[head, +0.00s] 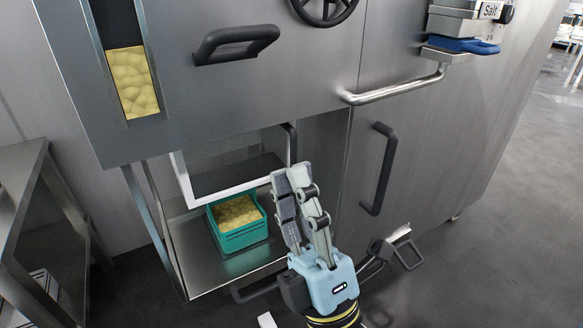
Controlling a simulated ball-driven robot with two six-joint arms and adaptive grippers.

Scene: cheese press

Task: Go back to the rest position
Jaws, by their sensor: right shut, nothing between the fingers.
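My right gripper (291,178) shows in the lower middle of the head view, pointing up and away. Its fingers are together with nothing between them. It appears in front of the press's open lower bay, to the right of a teal crate (241,237). The crate holds yellow cheese curd (237,211) and stands on the bay's metal floor. The large steel cheese press (280,85) fills most of the view. My left gripper is not in view.
A white-framed flap (229,192) hangs above the crate. Black handles (236,42) and (380,168) and a steel bar (397,91) stick out from the press. A steel table (22,190) stands at left. Open floor (510,240) lies at right.

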